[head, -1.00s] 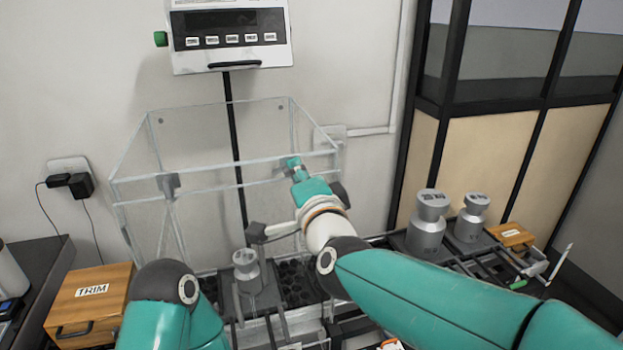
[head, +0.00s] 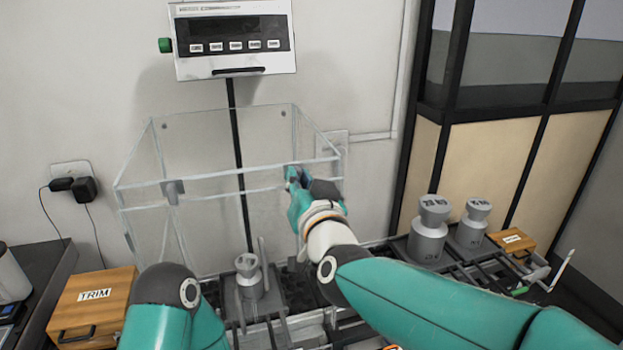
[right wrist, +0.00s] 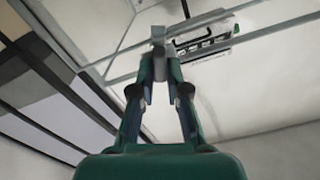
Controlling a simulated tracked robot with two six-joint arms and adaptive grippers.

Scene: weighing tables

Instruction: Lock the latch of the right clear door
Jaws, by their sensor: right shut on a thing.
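The clear weighing case (head: 225,177) stands under the scale display, with a pale top rim. My right gripper (head: 291,175) is at the right part of its front upper rail. In the right wrist view, my right gripper (right wrist: 159,68) is shut on a small grey latch (right wrist: 158,36) at the rail. In the head view the gripper mostly hides that latch. A similar grey latch (head: 173,190) sits at the left of the front rail. The right clear door's panel is hard to make out behind my arm. My left gripper is not in view; only its arm shows.
Two larger grey weights, one here (head: 429,232), stand on the right rack. A TRIM box (head: 92,305) is at the left. The scale display (head: 233,42) hangs above.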

